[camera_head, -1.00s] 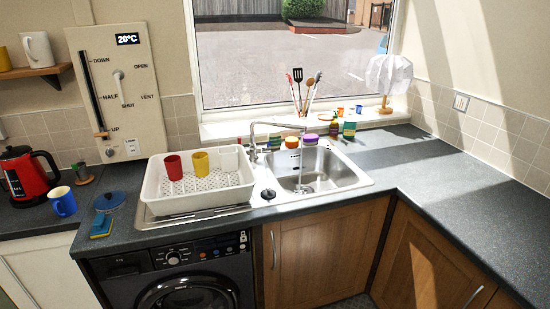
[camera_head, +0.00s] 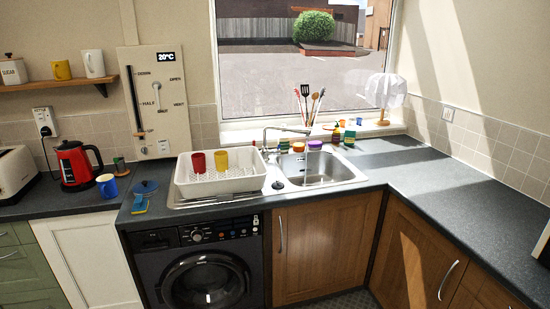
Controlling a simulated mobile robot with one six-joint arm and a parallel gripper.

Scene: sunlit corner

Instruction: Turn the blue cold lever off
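The silver tap (camera_head: 266,142) stands at the back left of the steel sink (camera_head: 335,170), its spout reaching right over the bowl. The blue cold lever cannot be made out at this size; small shapes at the tap's base are too small to tell apart. Whether water runs from the spout is not clear. My gripper is not in view.
A white dish rack (camera_head: 222,187) with a red cup (camera_head: 198,162) and a yellow cup (camera_head: 221,160) stands left of the sink. Bottles and sponges line the back. A red kettle (camera_head: 76,165) and blue mug (camera_head: 107,186) are left. The right worktop (camera_head: 450,195) is mostly clear.

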